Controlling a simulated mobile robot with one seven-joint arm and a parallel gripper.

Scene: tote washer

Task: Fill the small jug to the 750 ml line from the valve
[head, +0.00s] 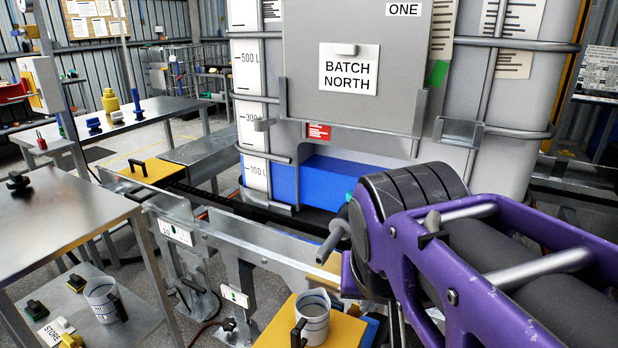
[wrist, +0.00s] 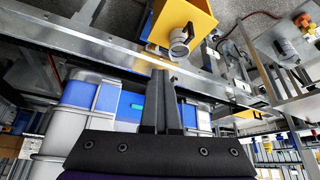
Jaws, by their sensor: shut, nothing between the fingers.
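A jug (head: 312,316) with blue lines and a black handle stands on a yellow stand at the bottom centre of the head view. It also shows in the wrist view (wrist: 180,46). A second similar jug (head: 103,302) stands on the lower shelf at the left. I cannot tell which is the small one, or any fill level. My gripper (wrist: 160,76) is shut and empty, apart from the jug. In the head view my purple arm hides its fingers. I cannot make out the valve for certain.
A large caged tank (head: 365,205) labelled BATCH NORTH stands behind a metal rail (head: 225,245). A farther table (head: 150,112) holds blue and yellow items. A yellow block (head: 148,172) sits by the rail.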

